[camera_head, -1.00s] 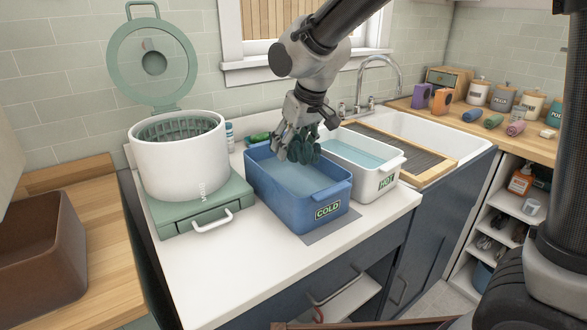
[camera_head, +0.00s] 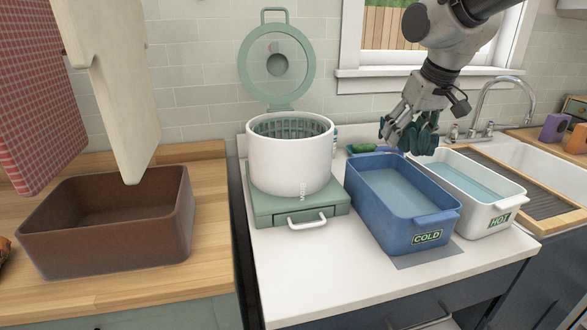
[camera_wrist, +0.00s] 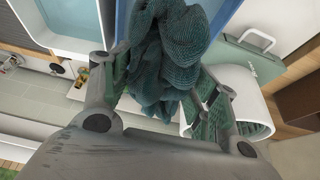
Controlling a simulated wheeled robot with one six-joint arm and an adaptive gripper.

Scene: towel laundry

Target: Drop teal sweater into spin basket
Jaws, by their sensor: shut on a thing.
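The teal sweater (camera_head: 420,136) is bunched up and hangs from my gripper (camera_head: 408,128). My gripper is shut on it, above the far end of the blue COLD tub. In the wrist view the knitted sweater (camera_wrist: 168,60) fills the space between the fingers (camera_wrist: 160,88). The spin basket (camera_head: 270,128) is the green slatted basket inside the white spinner drum (camera_head: 290,165), left of my gripper. Its round green lid (camera_head: 300,52) stands open behind it. The bottom of the basket is hidden by the drum's front wall.
The blue COLD tub (camera_head: 388,232) and the white HOT tub (camera_head: 508,204) hold water, right of the spinner. The spinner stands on a green base (camera_head: 335,200) with a handle. A brown bin (camera_head: 110,240) stands on the left counter. A faucet (camera_head: 500,85) rises behind.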

